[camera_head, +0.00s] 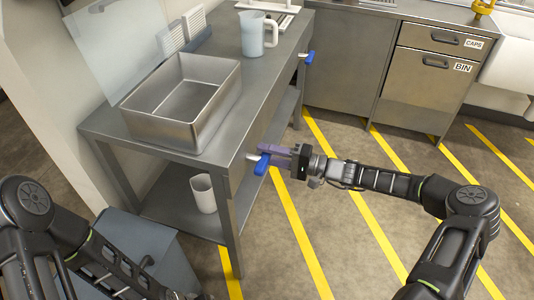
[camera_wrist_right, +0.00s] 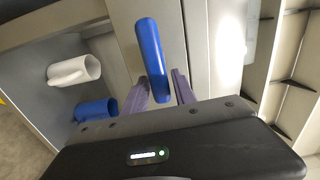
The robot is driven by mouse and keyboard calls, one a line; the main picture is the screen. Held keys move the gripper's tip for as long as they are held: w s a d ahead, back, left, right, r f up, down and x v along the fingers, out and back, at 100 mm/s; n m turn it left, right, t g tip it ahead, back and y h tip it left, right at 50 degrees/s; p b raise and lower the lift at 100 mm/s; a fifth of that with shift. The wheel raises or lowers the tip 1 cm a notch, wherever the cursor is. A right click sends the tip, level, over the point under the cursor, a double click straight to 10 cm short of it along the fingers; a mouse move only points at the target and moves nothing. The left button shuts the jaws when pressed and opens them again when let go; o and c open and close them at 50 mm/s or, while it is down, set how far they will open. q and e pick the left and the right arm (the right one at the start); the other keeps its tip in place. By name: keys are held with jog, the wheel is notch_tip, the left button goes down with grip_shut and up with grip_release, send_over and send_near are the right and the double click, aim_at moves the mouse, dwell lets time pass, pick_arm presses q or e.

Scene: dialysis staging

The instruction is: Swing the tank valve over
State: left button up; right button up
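A blue valve lever (camera_head: 262,164) sticks out from the front edge of the steel table, below and to the right of the steel tank (camera_head: 183,97). My right gripper (camera_head: 287,155) is at this lever. In the right wrist view, the blue lever (camera_wrist_right: 150,55) stands lengthwise, its lower end between the two purple fingers (camera_wrist_right: 167,86). The fingers are apart, with a narrow gap visible on the right side, and I see no clear grip. My left arm shows at the lower left, but its gripper is out of view.
A second blue lever (camera_head: 310,57) is farther along the table edge. A jug (camera_head: 254,34) stands on the steel table (camera_head: 262,92). A white cup (camera_head: 203,193) is on the lower shelf. Drawers marked CAPS and BIN (camera_head: 425,85) stand behind. Striped floor is open to the right.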

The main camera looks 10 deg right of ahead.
jog(key=shift+o, duration=1)
jog(key=shift+d, duration=0.1)
jog(key=v, duration=0.7)
jog(key=shift+s+d, duration=0.25)
